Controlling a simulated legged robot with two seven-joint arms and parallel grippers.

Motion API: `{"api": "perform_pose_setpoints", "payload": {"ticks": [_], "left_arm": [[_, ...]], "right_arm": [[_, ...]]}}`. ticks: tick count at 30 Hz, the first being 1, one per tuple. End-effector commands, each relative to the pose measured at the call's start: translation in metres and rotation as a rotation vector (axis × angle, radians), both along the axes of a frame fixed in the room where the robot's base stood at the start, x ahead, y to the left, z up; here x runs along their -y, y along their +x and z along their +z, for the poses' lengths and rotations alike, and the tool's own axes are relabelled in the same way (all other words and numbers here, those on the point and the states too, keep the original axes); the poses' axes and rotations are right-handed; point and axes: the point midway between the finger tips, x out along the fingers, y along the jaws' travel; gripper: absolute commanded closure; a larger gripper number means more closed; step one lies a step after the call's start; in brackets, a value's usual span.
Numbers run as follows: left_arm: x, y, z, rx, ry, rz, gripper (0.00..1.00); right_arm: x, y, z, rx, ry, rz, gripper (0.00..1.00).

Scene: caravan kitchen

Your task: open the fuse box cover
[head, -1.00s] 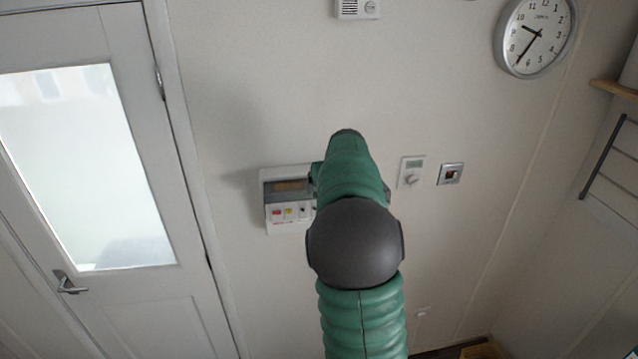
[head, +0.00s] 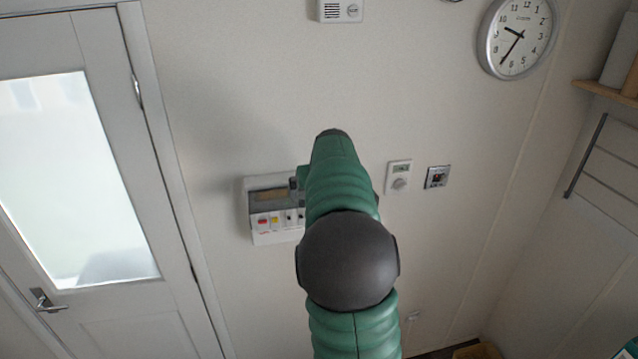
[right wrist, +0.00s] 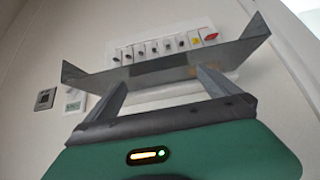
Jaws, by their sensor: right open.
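The white fuse box (head: 273,238) is on the wall, left of my right arm, which hides its right side. A row of switches with a red and a yellow one shows bare along its lower part. In the right wrist view the fuse box (right wrist: 175,45) appears behind a grey, smoky cover (right wrist: 100,82) with bent ends, which seems to stand out from the box. My right gripper (right wrist: 163,76) is open, its two fingers spread and reaching to the cover; their tips are partly hidden by it, so contact is unclear. My left gripper is out of view.
A thermostat (head: 399,177) and a small switch plate (head: 438,177) are on the wall right of my arm. A door (head: 150,300) with a bright pane stands at left. A clock (head: 517,37) and an alarm (head: 340,11) hang above. The wall between is clear.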

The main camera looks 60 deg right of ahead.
Motion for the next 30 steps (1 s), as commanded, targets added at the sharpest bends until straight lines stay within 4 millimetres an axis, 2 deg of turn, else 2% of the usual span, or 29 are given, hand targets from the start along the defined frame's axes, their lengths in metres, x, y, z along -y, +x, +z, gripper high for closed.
{"api": "perform_pose_setpoints", "payload": {"ticks": [1,6,12,15,19,30], "left_arm": [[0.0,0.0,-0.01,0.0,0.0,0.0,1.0],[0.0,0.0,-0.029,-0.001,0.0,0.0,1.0],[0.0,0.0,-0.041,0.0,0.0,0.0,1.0],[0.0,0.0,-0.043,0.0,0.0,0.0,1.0],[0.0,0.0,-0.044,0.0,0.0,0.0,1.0],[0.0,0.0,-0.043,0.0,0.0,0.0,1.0]], "right_arm": [[-0.006,-0.003,0.006,0.005,-0.005,0.003,0.0],[-0.029,-0.022,0.046,0.004,-0.004,0.003,0.0],[-0.051,-0.041,0.089,0.0,0.0,0.003,0.0],[-0.059,-0.047,0.102,-0.003,0.003,0.002,0.0],[-0.063,-0.051,0.111,-0.004,0.004,0.002,0.0],[-0.064,-0.051,0.111,-0.005,0.005,0.002,0.0]]}}
